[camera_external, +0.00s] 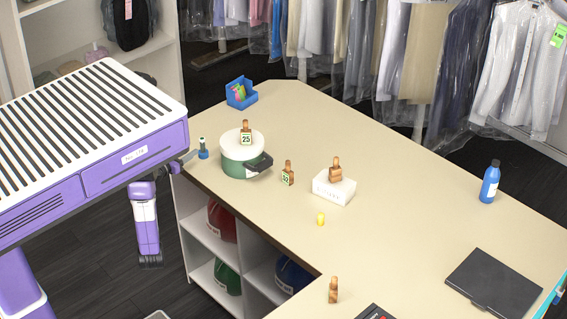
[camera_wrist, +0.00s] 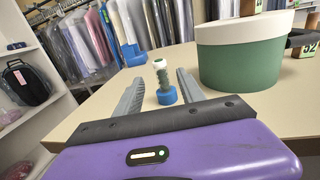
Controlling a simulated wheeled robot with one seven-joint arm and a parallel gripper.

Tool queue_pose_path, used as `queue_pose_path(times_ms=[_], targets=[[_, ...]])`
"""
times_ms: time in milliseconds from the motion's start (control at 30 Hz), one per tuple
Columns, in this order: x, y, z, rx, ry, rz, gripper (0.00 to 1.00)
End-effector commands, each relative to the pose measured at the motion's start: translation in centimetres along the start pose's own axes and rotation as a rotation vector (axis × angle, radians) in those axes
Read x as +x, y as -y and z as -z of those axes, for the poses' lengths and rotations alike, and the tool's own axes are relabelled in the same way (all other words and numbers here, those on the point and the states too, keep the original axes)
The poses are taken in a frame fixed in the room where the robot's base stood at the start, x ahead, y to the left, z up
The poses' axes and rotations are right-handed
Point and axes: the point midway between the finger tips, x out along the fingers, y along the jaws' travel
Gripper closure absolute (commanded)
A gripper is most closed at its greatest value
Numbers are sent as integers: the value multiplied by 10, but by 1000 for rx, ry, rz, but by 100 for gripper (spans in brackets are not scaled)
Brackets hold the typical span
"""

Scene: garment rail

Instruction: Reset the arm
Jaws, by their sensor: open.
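My gripper (camera_wrist: 156,82) is open in the wrist view, with its two grey fingers pointing ahead, level over the counter. A small stamp-like item (camera_wrist: 166,95) with a blue base, a green stem and a pale round top stands upright between and just ahead of the fingers, with gaps on both sides. In the external view the same item (camera_external: 203,153) is at the counter's left edge. My gripper (camera_external: 187,157) shows there only in part, low beside it; most of my arm is hidden behind the purple-and-white slatted unit (camera_external: 135,155).
A green pot with a white lid (camera_external: 240,160) stands close to the right of the gripper. A blue bin (camera_external: 241,93) is behind on the counter (camera_external: 420,190).

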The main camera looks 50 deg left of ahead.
Motion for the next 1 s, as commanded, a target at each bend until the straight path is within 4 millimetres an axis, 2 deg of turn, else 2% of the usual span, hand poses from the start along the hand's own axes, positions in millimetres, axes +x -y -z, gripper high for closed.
queue_pose_path(times_ms=[133,233,333,400,500,567,667,833,1000], targets=[[0,-2,-1,59,3,-7,54],[0,-15,-3,220,2,-62,54],[-4,-38,-8,501,-28,-167,54],[-13,-47,-2,723,-89,-237,54],[-26,-44,10,1044,-194,-287,54],[-35,-36,18,1245,-260,-296,54],[-52,-12,30,1583,-360,-271,54],[-87,44,39,2165,-453,-155,54],[-126,107,38,2668,-393,-11,54]])
